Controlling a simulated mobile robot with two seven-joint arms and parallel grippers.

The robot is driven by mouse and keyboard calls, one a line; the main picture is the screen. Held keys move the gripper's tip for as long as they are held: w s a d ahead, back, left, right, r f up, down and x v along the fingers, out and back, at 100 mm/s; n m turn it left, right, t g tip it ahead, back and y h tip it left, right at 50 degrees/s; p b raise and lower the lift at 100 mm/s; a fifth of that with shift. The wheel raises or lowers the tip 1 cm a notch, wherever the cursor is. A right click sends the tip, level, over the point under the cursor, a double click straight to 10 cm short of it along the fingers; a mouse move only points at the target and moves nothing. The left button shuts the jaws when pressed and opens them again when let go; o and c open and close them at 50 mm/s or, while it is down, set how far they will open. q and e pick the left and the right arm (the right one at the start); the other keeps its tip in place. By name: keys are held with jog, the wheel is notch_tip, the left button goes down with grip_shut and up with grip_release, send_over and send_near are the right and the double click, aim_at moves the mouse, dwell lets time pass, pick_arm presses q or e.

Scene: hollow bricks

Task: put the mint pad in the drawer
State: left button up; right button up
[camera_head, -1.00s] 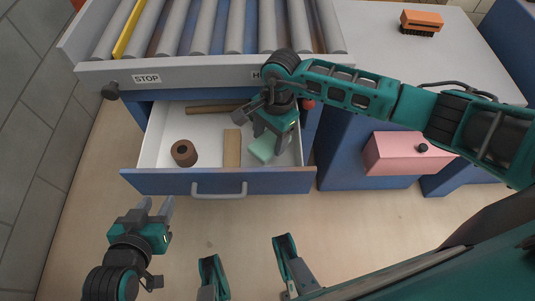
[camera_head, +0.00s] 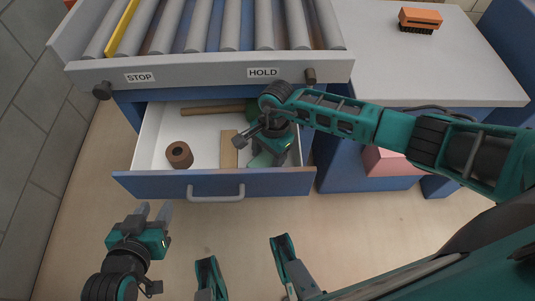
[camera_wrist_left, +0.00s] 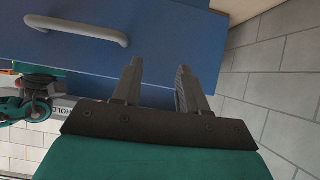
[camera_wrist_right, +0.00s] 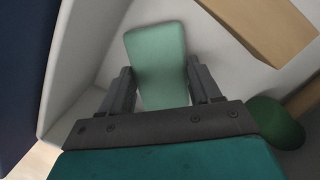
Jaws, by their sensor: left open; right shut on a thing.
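The mint pad (camera_head: 260,160) is a pale green block inside the open blue drawer (camera_head: 290,183), near the right end, partly hidden by my gripper. My right gripper (camera_head: 270,156) points down into the drawer and is shut on the pad. In the right wrist view the pad (camera_wrist_right: 157,58) sits between the fingers (camera_wrist_right: 160,88). I cannot tell whether it touches the drawer floor. My left gripper (camera_head: 153,210) is open and empty in front of the drawer's left end. The left wrist view shows its fingers (camera_wrist_left: 157,85) apart before the blue drawer front (camera_wrist_left: 160,40).
The drawer also holds a brown roll (camera_head: 179,155), a tan block (camera_head: 229,149), a brown stick (camera_head: 212,110) and a dark green round thing (camera_wrist_right: 275,122). A roller conveyor (camera_head: 200,67) stands above.

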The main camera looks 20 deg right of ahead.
aim_at(270, 156)
jog(key=o, duration=0.9)
jog(key=shift+o, duration=0.2)
jog(key=shift+r+p, duration=0.15)
jog(key=shift+p, duration=0.15)
jog(key=r, duration=0.2)
jog(key=r+p, duration=0.1)
jog(key=r, duration=0.3)
jog(key=shift+w+d+r+p, duration=0.2)
jog(key=shift+w+d+p, duration=0.1)
jog(key=shift+d+p, duration=0.1)
jog(key=shift+d+r, duration=0.1)
jog(key=shift+r, duration=0.4)
